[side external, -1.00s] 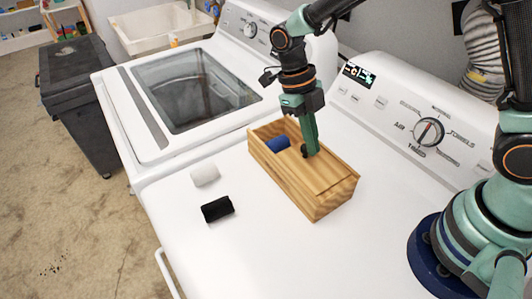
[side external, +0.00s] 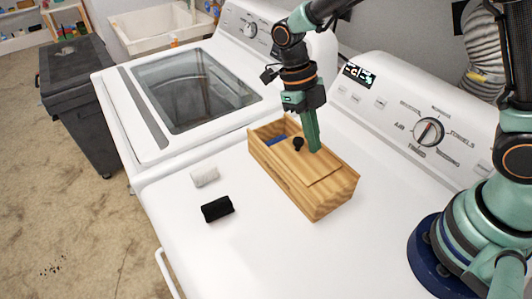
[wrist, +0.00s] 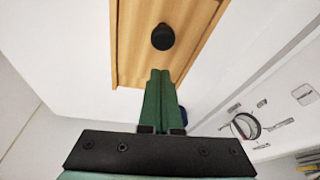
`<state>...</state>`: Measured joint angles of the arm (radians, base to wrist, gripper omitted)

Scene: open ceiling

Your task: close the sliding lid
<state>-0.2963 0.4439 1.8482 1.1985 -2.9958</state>
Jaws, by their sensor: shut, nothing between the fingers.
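A wooden box (side external: 317,208) stands on the white machine top. Its sliding wooden lid (side external: 302,168) covers most of the box, with an open gap at the far left end. A black knob (side external: 298,143) stands on the lid near that end; it also shows in the wrist view (wrist: 163,37). A blue roll (side external: 277,139) lies inside, partly hidden by the lid. My gripper (side external: 314,149) is shut and empty, pointing down just right of the knob. In the wrist view its fingertips (wrist: 160,72) are close below the knob, with a small gap showing.
The control panel (side external: 420,122) rises behind on the right. The machine top in front of the box is clear.

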